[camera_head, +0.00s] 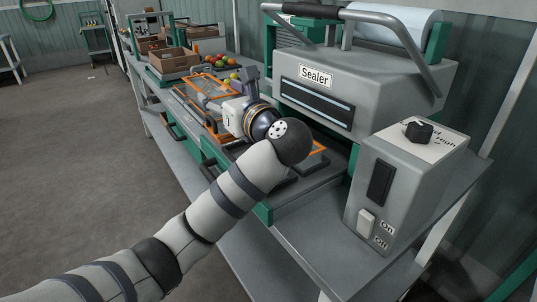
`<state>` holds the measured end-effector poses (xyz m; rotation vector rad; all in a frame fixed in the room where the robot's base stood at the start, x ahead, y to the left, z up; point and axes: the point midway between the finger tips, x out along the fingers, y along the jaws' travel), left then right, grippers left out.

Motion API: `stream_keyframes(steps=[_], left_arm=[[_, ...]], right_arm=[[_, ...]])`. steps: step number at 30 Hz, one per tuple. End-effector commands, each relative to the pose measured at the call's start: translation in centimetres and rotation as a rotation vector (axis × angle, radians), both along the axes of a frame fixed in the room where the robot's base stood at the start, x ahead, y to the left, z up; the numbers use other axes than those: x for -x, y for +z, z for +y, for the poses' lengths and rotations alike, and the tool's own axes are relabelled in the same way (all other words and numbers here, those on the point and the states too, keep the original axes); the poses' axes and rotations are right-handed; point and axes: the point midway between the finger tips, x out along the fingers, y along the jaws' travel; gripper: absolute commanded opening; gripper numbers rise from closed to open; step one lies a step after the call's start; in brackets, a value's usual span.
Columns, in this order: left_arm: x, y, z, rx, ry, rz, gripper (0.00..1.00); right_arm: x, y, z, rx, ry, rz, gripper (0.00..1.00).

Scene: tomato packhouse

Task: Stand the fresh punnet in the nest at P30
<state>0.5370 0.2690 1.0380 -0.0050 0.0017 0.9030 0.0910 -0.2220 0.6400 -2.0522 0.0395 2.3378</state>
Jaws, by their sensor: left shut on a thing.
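My left arm comes in from the lower left, and its gripper (229,97) is over the orange-edged tray area in front of the sealer. The gripper is shut on what seems to be a clear punnet (205,88); wrist and gripper hide much of it, and the fingertips are hard to make out. Orange-edged nests (319,148) show around and beyond my wrist. I cannot read a P30 label, and I cannot tell whether the punnet touches a nest. My right gripper is not in view.
The grey sealer (375,85) with its raised bar stands behind the tray. A switch box (408,185) with a knob stands at the right. Cardboard boxes (174,59) and loose tomatoes (219,59) lie further along the bench. The floor (70,150) at left is clear.

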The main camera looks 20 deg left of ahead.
Motion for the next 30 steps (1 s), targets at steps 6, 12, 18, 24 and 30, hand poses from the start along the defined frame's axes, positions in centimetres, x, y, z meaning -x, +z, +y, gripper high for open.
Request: stream_keyframes(steps=[6, 12, 18, 24, 30], left_arm=[[1.5, -3.3, -7.0, 0.001, -0.006, 0.006, 0.37], [2.4, -7.5, -10.6, -0.001, -0.003, 0.008, 0.37], [2.7, -9.3, -12.1, 0.001, -0.003, 0.006, 0.37], [2.8, -12.8, -12.3, -0.001, -0.002, 0.008, 0.37], [2.8, -12.5, -12.3, 0.0, -0.002, 0.001, 0.37]], right_arm=[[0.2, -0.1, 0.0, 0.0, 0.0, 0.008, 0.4], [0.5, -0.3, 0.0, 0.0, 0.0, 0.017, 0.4], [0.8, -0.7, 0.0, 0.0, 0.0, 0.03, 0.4], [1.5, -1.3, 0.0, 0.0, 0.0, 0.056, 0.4], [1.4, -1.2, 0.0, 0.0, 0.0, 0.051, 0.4]])
